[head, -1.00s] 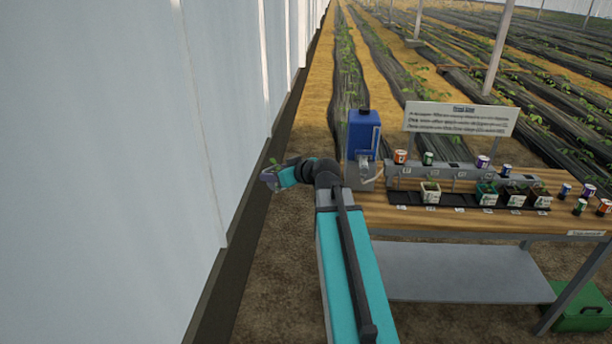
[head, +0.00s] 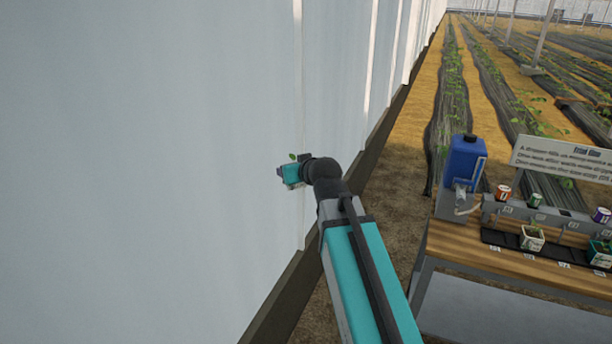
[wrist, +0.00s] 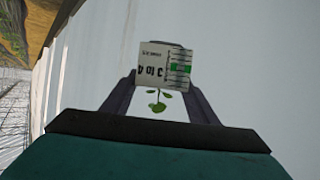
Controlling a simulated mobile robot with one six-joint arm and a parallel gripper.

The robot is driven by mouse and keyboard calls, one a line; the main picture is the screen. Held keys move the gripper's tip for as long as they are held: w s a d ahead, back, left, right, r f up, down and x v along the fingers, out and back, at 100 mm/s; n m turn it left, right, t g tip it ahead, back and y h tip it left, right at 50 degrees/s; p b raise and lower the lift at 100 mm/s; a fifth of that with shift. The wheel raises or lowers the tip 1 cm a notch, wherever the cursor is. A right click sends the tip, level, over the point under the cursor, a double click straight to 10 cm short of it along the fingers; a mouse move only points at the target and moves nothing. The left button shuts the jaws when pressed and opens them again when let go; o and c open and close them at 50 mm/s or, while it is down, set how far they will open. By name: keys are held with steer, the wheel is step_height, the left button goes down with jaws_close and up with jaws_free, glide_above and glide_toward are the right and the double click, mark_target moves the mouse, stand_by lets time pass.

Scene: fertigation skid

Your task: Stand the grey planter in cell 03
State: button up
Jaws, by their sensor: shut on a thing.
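My gripper (head: 291,176) is out over the pale wall, left of the bench, and hides most of what it holds in the head view. In the wrist view, my gripper (wrist: 160,88) is shut on a small planter (wrist: 165,66). Its pale face bears a label with a green mark and upside-down print. A green seedling (wrist: 157,104) shows at it. I cannot tell the planter's body colour for sure. The black cell tray (head: 510,242) lies on the bench, cut off at the right edge. Its cell numbers are too small to read.
A white planter (head: 533,238) and a teal planter (head: 601,255) stand in the tray. A blue jug (head: 465,160) stands at the bench's left end. Small cans sit on the grey rail behind the tray. The wall (head: 150,170) is close behind my gripper.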

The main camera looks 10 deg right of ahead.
steer(key=shift+w+d+r+m+h, duration=0.1)
steer(key=shift+d+r+m+h, duration=0.3)
steer(key=shift+d+m+h, duration=0.35)
steer(key=shift+a, duration=0.15)
